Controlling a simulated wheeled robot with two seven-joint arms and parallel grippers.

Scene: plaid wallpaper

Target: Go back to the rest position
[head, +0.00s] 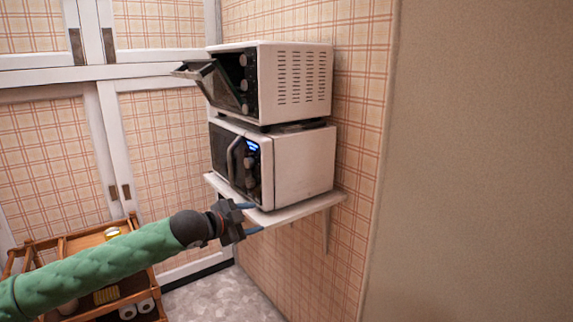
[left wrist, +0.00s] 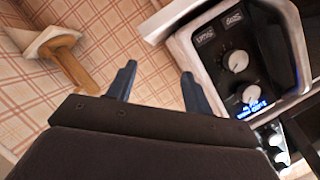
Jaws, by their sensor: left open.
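My left gripper (head: 250,218) is at the end of the green-sleeved arm from the left, in front of the wall shelf and a little below the lower microwave. It is open, with nothing between its fingers. In the left wrist view the two blue-grey fingers of my left gripper (left wrist: 158,85) are spread apart, with plaid wall behind them. My right gripper is not in view.
A white microwave (head: 303,165) with its door shut stands on a white wall shelf (head: 310,206). A toaster oven (head: 295,83) with its door tilted open sits on top. A wooden cart (head: 62,246) is at lower left. White cabinets (head: 105,110) stand behind.

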